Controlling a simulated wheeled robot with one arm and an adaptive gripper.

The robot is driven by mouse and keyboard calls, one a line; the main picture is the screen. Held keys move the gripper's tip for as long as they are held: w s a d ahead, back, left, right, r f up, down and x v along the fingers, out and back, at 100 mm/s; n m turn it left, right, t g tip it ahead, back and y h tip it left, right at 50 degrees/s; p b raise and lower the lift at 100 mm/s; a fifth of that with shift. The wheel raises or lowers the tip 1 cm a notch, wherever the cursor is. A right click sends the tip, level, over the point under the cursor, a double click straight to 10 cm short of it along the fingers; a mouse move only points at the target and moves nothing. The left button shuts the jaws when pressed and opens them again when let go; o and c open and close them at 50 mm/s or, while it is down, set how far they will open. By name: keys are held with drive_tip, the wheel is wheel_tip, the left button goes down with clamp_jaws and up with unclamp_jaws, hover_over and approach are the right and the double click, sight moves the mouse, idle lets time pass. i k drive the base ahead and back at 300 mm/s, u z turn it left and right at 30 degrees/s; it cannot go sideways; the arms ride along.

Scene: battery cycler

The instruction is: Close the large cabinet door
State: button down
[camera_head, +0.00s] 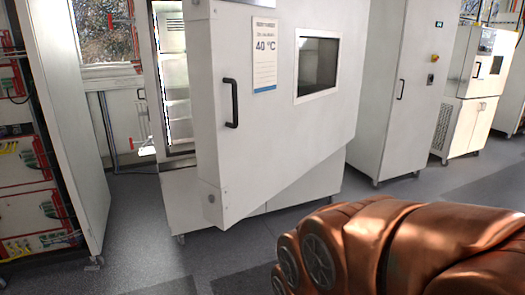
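The large cabinet door (285,130) is white and stands ajar, swung out toward me from its cabinet. It has a black vertical handle (231,103) near its left edge, a small dark window (317,65) and a "40 °C" sign (264,54). The cabinet's lit interior (174,75) with shelves shows through the gap at the left of the door. The cabinet's lower body (185,202) shows below the door. My gripper is not in view. An orange-brown, wrapped part, likely of my arm, fills the lower right, apart from the door in the picture.
A rack with red and green equipment (28,190) and a tall grey-white panel (72,120) stand at the left. A tall white cabinet (396,90) and a smaller unit (470,95) stand at the right. The grey floor (150,245) before the door is clear.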

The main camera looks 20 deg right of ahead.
sight(249, 149)
drive_tip(key=u, duration=0.4)
drive_tip(key=i, duration=1)
drive_tip(key=z, duration=0.25)
